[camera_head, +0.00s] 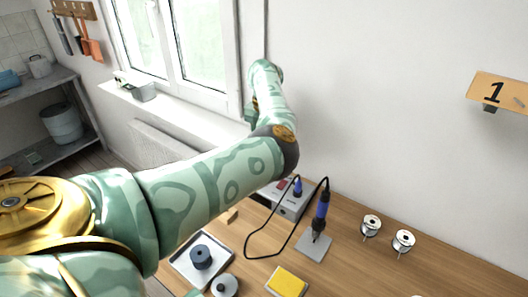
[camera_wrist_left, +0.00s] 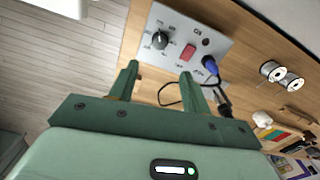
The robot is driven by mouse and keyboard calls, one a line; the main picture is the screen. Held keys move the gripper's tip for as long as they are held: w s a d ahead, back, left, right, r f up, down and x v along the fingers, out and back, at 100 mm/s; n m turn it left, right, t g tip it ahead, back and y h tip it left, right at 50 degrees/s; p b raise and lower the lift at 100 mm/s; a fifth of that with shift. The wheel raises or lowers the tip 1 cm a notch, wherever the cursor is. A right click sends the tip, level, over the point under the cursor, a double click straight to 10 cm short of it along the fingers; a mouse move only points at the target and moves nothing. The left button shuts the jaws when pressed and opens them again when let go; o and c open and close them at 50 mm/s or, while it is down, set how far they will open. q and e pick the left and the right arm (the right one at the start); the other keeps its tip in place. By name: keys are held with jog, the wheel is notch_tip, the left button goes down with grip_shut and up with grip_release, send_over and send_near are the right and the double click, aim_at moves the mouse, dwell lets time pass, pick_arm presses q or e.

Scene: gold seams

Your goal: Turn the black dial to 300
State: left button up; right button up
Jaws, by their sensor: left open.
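The black dial (camera_wrist_left: 160,40) sits on the grey front panel of a station box (camera_wrist_left: 223,48), with small printed marks around it that are too small to read for sure. I cannot tell exactly where its pointer stands. A red switch (camera_wrist_left: 188,52) and a blue plug (camera_wrist_left: 209,64) are beside it. My left gripper (camera_wrist_left: 159,67) is open, with its two fingers apart and the dial ahead of the gap, not touching it. In the head view the station box (camera_head: 291,207) is partly hidden by my left arm, which also hides the gripper and dial. My right gripper is not in view.
A soldering iron (camera_head: 321,211) stands upright on a grey plate (camera_head: 314,248), its black cable looping across the table (camera_head: 355,270). Two spools (camera_head: 371,225) (camera_head: 403,241) stand to the right. A yellow sponge (camera_head: 288,281) and a tray (camera_head: 183,265) lie nearer the front.

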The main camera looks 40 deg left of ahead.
pick_arm(q)
notch_tip(320, 180, up, 3)
jog(key=shift+r, duration=0.1)
dwell(0.6)
